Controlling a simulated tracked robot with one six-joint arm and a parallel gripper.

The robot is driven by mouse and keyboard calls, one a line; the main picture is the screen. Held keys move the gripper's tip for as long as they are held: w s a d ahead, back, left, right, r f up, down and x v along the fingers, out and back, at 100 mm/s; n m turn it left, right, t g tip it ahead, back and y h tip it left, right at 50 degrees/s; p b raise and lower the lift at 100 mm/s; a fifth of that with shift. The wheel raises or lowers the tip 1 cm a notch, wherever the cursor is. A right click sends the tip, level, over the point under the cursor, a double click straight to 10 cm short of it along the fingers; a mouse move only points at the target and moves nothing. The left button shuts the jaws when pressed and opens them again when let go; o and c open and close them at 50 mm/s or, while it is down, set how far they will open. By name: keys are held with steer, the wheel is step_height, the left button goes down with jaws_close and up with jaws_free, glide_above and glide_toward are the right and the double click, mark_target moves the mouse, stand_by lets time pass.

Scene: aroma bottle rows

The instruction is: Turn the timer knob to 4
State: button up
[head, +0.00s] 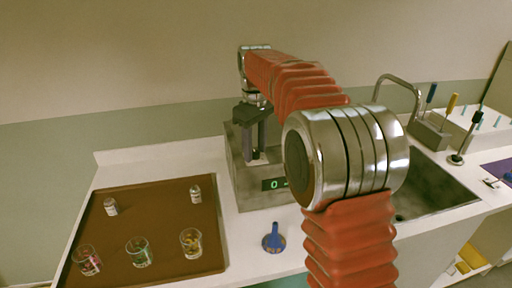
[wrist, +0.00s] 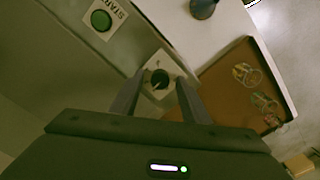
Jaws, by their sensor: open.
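The timer knob (wrist: 159,78) is a small dark round knob with a light pointer line, on a pale square plate in the wrist view. My gripper (wrist: 158,84) points down over it, with one finger on each side of the knob in the picture. The fingers are open, and I cannot tell whether they touch it. In the head view my gripper (head: 254,155) hangs over the grey machine (head: 243,187). The machine's green display (head: 275,184) reads 0. The knob is not distinguishable in the head view.
A green START button (wrist: 101,20) sits near the knob. A brown tray (head: 160,222) with small bottles and glasses lies left of the machine. A blue funnel-like item (head: 273,240) stands in front. A sink (head: 432,188) and a tool block (head: 430,134) are at right.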

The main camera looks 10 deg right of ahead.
steer(key=shift+c, duration=0.4)
steer(key=c, duration=0.9)
steer(key=shift+d, duration=0.15)
steer(key=shift+c, duration=0.4)
